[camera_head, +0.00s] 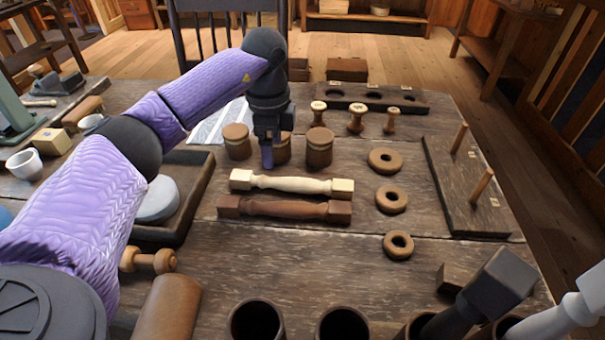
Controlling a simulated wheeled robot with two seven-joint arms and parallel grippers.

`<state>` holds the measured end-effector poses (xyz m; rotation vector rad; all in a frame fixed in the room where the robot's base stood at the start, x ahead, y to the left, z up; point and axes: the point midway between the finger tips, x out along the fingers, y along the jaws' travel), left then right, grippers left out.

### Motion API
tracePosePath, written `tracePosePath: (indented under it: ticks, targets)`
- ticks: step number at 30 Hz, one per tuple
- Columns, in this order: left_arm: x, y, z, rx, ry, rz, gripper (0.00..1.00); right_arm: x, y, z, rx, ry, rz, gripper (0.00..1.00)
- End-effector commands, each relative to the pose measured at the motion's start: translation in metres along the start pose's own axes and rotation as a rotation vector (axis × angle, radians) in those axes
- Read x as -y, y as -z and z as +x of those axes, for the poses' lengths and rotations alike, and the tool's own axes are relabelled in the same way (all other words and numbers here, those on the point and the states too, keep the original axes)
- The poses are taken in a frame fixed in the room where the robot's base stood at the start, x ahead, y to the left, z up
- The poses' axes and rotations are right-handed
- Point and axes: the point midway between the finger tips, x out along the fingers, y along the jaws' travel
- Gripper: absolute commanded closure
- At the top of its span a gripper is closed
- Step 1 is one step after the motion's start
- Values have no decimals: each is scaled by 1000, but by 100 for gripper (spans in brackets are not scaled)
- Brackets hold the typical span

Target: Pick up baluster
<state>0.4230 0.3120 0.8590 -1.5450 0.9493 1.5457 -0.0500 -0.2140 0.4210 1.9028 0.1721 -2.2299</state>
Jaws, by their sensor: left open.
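Two turned balusters lie side by side across the middle of the table. The pale cream baluster (292,184) is the farther one, and the reddish-brown baluster (285,208) lies just in front of it. My left gripper (272,152) points down just beyond the left part of the pale baluster. It is open and appears empty, and it seems apart from both balusters. It partly hides a wooden jar behind it. My right gripper is not in view.
Lidded wooden jars (319,147) stand close behind the balusters. Wooden rings (390,200) lie to their right, beside a pegged board (462,190). Small spools (356,118) stand behind. A dark tray (196,198) is at the left, and open cups (256,322) line the front.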

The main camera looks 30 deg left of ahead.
Motion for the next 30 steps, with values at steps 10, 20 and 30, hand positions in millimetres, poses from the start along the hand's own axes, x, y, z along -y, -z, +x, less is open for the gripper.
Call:
tracePosePath:
  ticks: [10, 20, 30]
  targets:
    - [-2, 1, 75, 4, -7, 1, 18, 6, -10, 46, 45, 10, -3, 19]
    - [-3, 1, 82, 0, 0, 0, 27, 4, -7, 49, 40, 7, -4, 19]
    - [-3, 1, 82, 0, 0, 0, 99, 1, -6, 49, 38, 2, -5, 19]
